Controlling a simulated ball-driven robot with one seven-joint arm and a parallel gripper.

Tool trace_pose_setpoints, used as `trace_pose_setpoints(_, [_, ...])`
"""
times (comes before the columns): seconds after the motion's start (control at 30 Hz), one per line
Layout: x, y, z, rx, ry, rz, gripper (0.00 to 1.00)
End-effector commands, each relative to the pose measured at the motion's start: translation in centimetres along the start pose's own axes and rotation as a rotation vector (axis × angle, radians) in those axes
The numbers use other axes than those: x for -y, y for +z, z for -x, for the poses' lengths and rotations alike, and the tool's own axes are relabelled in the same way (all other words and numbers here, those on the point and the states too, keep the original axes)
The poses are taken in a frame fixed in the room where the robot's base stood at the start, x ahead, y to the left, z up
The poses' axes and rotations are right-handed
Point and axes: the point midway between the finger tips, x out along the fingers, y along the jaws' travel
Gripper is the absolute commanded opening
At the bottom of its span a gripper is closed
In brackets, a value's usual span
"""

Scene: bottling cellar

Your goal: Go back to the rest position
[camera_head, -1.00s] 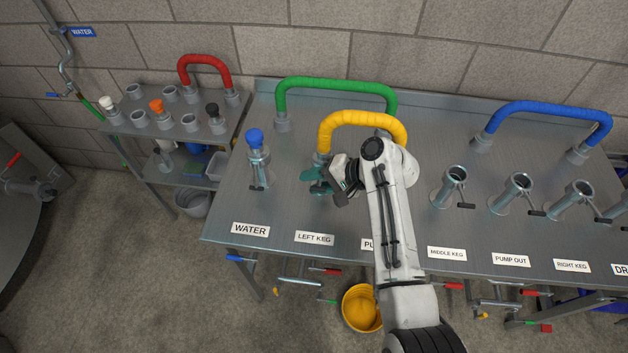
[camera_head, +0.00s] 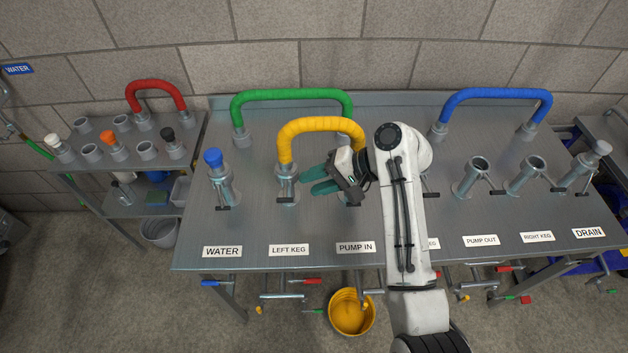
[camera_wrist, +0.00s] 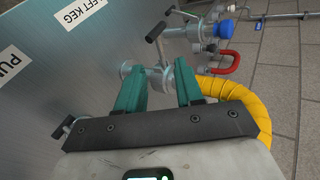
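My gripper (camera_head: 309,180) is open, with its two teal fingers apart and nothing between them in the wrist view (camera_wrist: 158,72). It is just right of the LEFT KEG port (camera_head: 287,188), at about the height of its top, and the fingers point towards it. The yellow hose (camera_head: 322,124) arches from the LEFT KEG port to behind my wrist, where its right end is hidden. In the wrist view the yellow hose (camera_wrist: 240,95) curves close beside the right finger. My arm covers part of the middle ports and the MIDDLE KEG label.
A green hose (camera_head: 290,95) arches behind the yellow one, and a blue hose (camera_head: 497,95) stands at the back right. The WATER port (camera_head: 222,188) has a blue cap. A side rack (camera_head: 75,162) holds a red hose (camera_head: 155,86) and caps. The yellow bucket (camera_head: 351,312) stands below.

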Motion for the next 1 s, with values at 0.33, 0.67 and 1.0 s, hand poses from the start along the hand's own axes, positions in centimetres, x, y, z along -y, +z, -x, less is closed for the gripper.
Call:
trace_pose_setpoints(0.33, [-1.0,0.2,0.1,-0.008,0.017,0.003,0.36])
trace_pose_setpoints(0.67, [-16.1,7.2,4.9,-0.105,0.364,0.106,0.36])
trace_pose_setpoints(1.0, [-27.0,20.5,13.8,-0.106,0.774,0.228,0.36])
